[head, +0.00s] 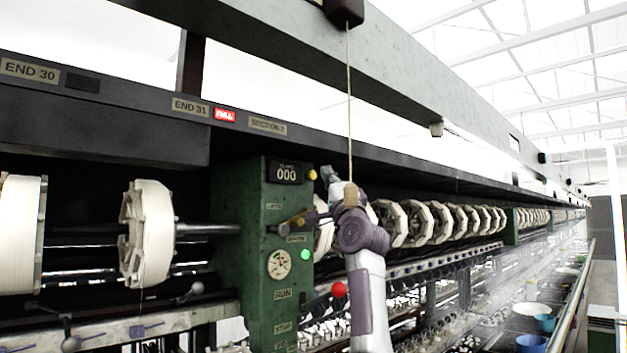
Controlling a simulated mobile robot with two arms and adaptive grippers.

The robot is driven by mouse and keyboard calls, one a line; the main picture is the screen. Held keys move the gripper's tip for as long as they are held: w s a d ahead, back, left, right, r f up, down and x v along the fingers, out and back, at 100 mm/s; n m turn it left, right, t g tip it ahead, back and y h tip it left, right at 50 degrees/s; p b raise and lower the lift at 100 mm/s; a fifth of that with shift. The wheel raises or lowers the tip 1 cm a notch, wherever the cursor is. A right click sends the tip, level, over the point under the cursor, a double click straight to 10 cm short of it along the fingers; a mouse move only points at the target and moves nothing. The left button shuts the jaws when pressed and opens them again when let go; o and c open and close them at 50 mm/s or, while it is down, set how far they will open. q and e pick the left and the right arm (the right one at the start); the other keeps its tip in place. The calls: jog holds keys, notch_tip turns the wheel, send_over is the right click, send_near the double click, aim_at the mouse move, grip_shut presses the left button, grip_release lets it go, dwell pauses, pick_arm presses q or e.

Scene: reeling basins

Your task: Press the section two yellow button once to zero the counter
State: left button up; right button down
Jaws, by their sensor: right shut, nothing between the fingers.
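The yellow button (311,175) sits at the upper right edge of the green control post, just right of the counter. The counter (285,172) is a small black display reading 000. A label that appears to read SECTION 2 (268,125) is on the dark rail above. My right gripper (327,174) is shut and empty, its tip just right of the yellow button. A narrow gap shows between them in the picture; I cannot tell the distance in depth. My left gripper is not in view.
A cord (348,100) hangs in front of my right arm. White reels (147,234) line the machine on both sides.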

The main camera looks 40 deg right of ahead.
jog(key=s+b, duration=0.2)
jog(key=s, duration=0.1)
jog(key=shift+s+d, duration=0.15)
jog(key=shift+s, duration=0.25)
